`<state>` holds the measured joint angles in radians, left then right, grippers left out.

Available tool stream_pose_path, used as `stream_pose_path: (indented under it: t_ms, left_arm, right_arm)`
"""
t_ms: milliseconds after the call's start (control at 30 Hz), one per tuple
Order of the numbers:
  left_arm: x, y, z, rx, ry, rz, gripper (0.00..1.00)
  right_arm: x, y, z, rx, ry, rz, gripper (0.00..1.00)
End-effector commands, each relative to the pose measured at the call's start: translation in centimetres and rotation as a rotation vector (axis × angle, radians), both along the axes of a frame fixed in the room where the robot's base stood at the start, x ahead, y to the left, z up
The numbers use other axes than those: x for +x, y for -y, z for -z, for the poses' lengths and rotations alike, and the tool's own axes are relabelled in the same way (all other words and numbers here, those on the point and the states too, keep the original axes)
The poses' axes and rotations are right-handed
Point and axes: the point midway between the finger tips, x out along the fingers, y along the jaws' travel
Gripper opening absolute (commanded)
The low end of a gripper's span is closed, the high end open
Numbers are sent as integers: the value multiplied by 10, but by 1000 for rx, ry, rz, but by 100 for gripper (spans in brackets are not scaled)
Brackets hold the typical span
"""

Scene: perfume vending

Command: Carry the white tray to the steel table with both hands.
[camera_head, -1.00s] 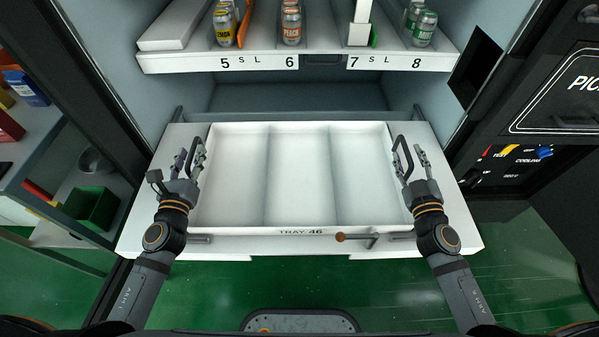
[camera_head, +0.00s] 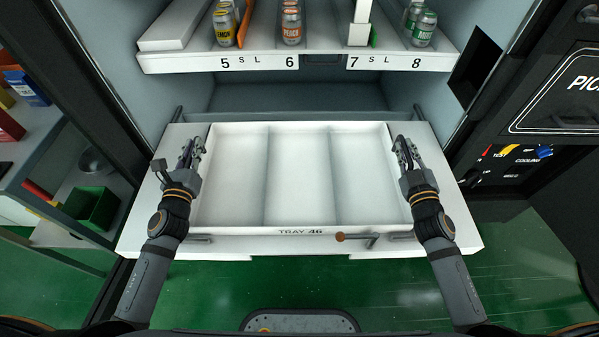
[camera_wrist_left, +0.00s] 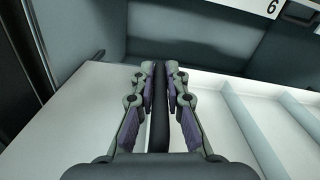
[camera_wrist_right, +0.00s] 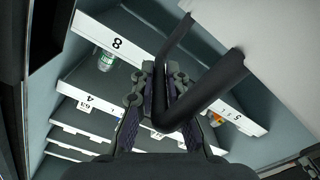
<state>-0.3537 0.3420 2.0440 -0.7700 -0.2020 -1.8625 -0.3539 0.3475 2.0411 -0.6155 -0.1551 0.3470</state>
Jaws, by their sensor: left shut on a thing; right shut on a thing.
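The white tray (camera_head: 300,180), marked TRAY 46, is empty, with three compartments. It sits level on the pulled-out white drawer of the machine. My left gripper (camera_head: 195,145) is at the tray's left side, shut on its dark handle; the left wrist view shows the handle (camera_wrist_left: 159,110) upright between the two fingers. My right gripper (camera_head: 405,145) is at the tray's right side, shut on the other dark handle. In the right wrist view that handle (camera_wrist_right: 205,95) passes between the fingers and in front of them. The steel table cannot be made out in these frames.
A shelf (camera_head: 300,60) with several cans hangs above the tray's far side. The drawer front has a rod with an orange knob (camera_head: 340,237). A rack with a green bin (camera_head: 92,207) stands left; a dark control panel (camera_head: 515,165) stands right. Green floor is clear in front.

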Motion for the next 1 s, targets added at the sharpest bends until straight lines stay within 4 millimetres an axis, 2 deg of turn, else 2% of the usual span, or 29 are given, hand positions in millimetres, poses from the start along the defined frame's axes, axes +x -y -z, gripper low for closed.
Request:
stream_pose_path:
  t_ms: [633,767,1000]
  left_arm:
    - [0,1,-5,0,5,3,0]
    - [0,1,-14,0,5,3,0]
    - [0,1,-43,-1,5,4,0]
  right_arm:
    - [0,-1,-3,1,2,-2,0]
    - [0,-1,-13,0,3,-3,0]
    - [0,-1,-43,0,3,-2,0]
